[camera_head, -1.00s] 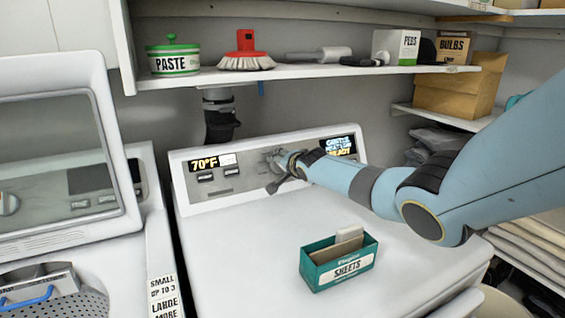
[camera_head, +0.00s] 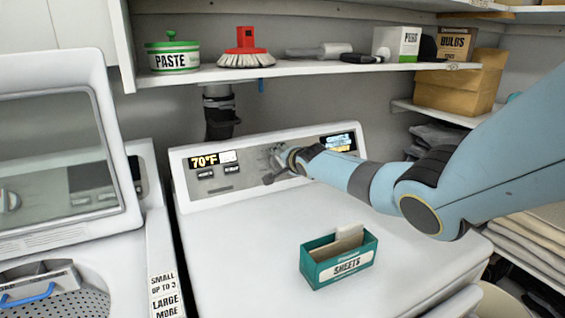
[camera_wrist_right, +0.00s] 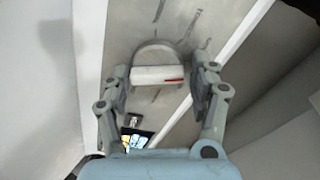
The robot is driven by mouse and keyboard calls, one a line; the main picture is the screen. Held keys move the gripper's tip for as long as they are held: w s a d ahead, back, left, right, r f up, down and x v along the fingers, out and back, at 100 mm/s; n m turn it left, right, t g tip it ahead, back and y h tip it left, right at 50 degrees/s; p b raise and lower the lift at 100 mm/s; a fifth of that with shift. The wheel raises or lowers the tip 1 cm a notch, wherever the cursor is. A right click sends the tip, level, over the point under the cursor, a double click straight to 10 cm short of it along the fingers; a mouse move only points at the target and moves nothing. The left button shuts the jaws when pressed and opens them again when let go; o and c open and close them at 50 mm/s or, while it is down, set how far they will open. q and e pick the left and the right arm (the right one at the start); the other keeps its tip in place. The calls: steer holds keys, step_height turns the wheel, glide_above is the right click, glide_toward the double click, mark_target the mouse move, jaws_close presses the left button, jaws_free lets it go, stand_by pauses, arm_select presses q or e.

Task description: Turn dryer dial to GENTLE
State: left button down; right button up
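The dryer dial (camera_wrist_right: 158,76) shows in the right wrist view as a pale bar knob on a round base, with a red mark toward its right end. My right gripper (camera_wrist_right: 162,72) is open around it, one finger beyond each end of the bar, with small gaps visible. In the head view my right gripper (camera_head: 279,164) is at the dryer's control panel (camera_head: 240,182) and hides most of the dial. The panel's right display (camera_head: 338,143) is lit, but its text is too small to read surely. My left gripper is not in view.
A green SHEETS box (camera_head: 338,260) stands on the dryer top (camera_head: 235,235). A shelf (camera_head: 300,68) above the panel holds a PASTE tin (camera_head: 173,57), a red brush (camera_head: 246,50) and boxes. A washer with a raised lid (camera_head: 60,150) stands at left.

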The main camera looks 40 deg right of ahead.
steer(key=shift+o, duration=0.9)
steer(key=shift+f, duration=0.15)
steer(key=shift+s, duration=0.15)
steer(key=v, duration=1.1)
steer(key=shift+s+a+r, duration=0.15)
steer(key=shift+s+r, duration=0.1)
steer(key=shift+s, duration=0.05)
